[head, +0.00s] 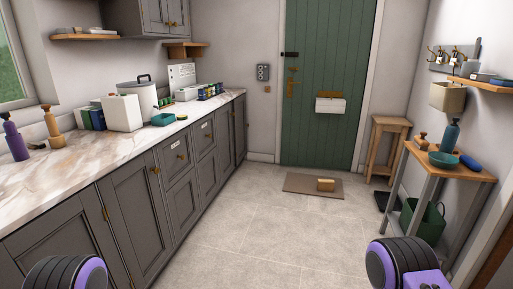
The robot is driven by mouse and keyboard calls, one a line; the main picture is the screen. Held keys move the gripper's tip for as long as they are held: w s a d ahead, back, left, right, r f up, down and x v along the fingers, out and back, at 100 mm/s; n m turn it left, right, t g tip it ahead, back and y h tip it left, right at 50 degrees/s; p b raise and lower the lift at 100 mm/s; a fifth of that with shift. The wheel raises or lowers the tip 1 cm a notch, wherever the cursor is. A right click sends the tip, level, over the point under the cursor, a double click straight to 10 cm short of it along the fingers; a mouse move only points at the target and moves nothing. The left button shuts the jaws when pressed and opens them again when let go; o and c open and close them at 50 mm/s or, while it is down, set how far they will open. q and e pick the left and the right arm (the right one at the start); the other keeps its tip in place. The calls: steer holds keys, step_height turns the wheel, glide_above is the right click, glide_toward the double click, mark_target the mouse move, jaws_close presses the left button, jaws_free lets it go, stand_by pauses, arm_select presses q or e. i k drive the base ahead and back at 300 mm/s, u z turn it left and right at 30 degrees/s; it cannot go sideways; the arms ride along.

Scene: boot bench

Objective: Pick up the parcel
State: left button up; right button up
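A small tan box (326,184), which looks like the parcel, sits on the brown doormat (300,186) in front of the green door (326,60). It is well ahead of me on the floor, with nothing touching it but the mat. Only purple and black parts of my two arms show at the bottom left and bottom right edges. Neither gripper is in view.
A marble counter (90,156) over grey cabinets runs along the left. A wooden stool (388,145) and a side table (470,170) with a green bucket (424,222) below stand right. The tiled floor (270,235) up to the mat is clear.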

mark_target(325, 184)
steer(key=i, duration=2.75)
steer(key=z, duration=0.8)
steer(key=i, duration=2.5)
steer(key=z, duration=1.2)
steer(key=i, duration=1.1)
steer(key=z, duration=0.3)
